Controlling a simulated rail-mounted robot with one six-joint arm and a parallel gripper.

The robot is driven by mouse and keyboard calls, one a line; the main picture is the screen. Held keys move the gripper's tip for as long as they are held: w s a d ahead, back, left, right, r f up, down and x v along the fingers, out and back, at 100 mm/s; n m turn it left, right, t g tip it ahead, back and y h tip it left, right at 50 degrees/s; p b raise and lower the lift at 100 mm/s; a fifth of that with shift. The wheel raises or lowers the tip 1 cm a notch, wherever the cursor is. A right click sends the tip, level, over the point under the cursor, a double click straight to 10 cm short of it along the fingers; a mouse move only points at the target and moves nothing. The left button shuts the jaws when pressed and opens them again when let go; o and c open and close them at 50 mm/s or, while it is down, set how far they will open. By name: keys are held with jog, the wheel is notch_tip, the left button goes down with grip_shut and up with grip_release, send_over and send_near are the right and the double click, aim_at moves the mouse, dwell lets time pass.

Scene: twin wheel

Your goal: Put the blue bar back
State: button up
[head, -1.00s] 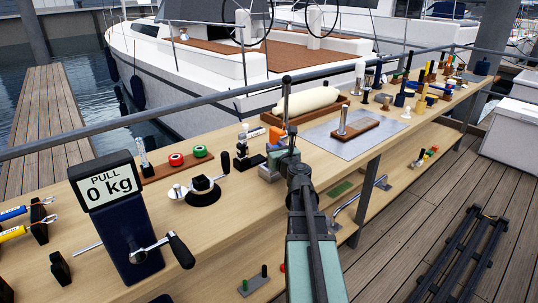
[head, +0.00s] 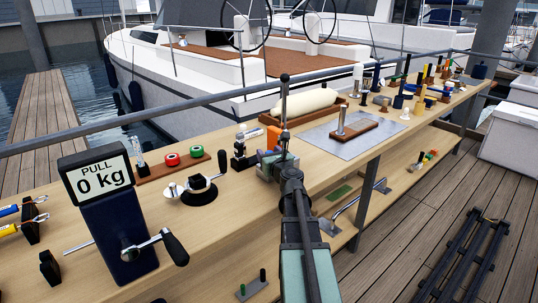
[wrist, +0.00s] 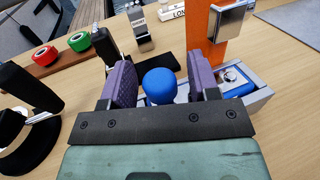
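In the wrist view a blue rounded end (wrist: 160,87) shows between the two purple pads of my gripper (wrist: 163,80). I take it to be the blue bar's end, but its length is hidden. A narrow gap shows on each side of it, so the gripper is open around it. A grey metal block (wrist: 262,98) sits just beyond and to the right, with another blue piece (wrist: 238,88) in it. Whether the two blue parts join is hidden. In the head view my gripper (head: 277,160) is over the bench at the grey block, and the blue bar cannot be made out.
An orange upright (wrist: 203,35) stands close behind the pads. A steel plate with a wooden base (head: 350,133) lies to the right. A rail (head: 200,103) runs behind.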

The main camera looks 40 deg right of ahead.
jog(key=v, duration=1.1)
jog(key=shift+w+a, duration=0.2)
jog(key=shift+a, duration=0.15)
